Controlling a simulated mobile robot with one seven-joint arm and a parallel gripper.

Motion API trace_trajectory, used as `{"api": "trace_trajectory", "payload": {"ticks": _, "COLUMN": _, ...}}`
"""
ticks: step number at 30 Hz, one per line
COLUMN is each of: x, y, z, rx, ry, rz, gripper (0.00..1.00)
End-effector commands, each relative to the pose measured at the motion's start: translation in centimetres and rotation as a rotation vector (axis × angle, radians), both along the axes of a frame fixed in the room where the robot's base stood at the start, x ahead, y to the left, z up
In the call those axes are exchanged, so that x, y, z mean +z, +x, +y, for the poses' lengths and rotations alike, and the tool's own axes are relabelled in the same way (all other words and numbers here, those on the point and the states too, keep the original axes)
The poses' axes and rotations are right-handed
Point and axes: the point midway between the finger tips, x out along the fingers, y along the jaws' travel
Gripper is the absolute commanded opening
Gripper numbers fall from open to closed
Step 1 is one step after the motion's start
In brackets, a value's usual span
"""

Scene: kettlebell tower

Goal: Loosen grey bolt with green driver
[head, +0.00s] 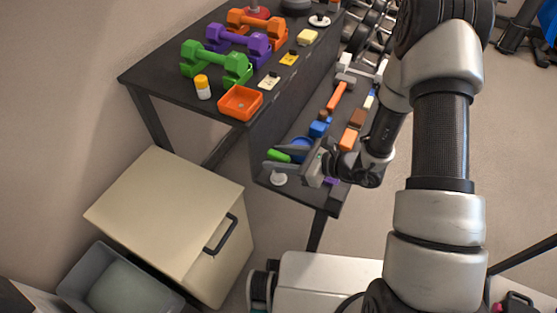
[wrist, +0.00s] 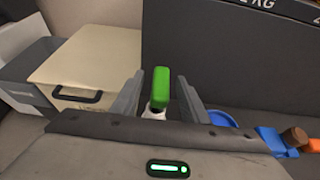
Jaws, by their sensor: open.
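The green driver (head: 279,156) shows by its green handle at the near left end of the lower shelf. In the wrist view its green handle (wrist: 161,88) stands between my two fingers, with a gap on either side. My gripper (head: 271,157) is open around the handle; its fingers also show in the wrist view (wrist: 160,80). A pale grey shape (wrist: 152,111) lies just below the handle, partly hidden by my gripper body. A pale round piece (head: 279,179) sits by the shelf's front edge. I cannot tell whether either is the grey bolt.
Dumbbells and an orange tray (head: 240,103) are on the upper top. A cream cabinet (head: 165,215) stands at left.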

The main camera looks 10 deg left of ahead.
Motion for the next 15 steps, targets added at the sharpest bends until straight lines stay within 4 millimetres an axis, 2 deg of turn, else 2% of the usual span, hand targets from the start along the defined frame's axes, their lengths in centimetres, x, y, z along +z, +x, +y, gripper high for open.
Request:
{"api": "trace_trajectory", "payload": {"ticks": 7, "x": -0.01, "y": 0.07, "z": 0.09, "rx": -0.001, "ry": 0.000, "rz": 0.001, "gripper": 0.39}}
{"api": "trace_trajectory", "payload": {"ticks": 14, "x": -0.01, "y": 0.06, "z": 0.08, "rx": -0.001, "ry": 0.000, "rz": 0.000, "gripper": 0.00}}
{"api": "trace_trajectory", "payload": {"ticks": 15, "x": 0.00, "y": 0.06, "z": 0.07, "rx": -0.001, "ry": 0.000, "rz": 0.000, "gripper": 0.00}}
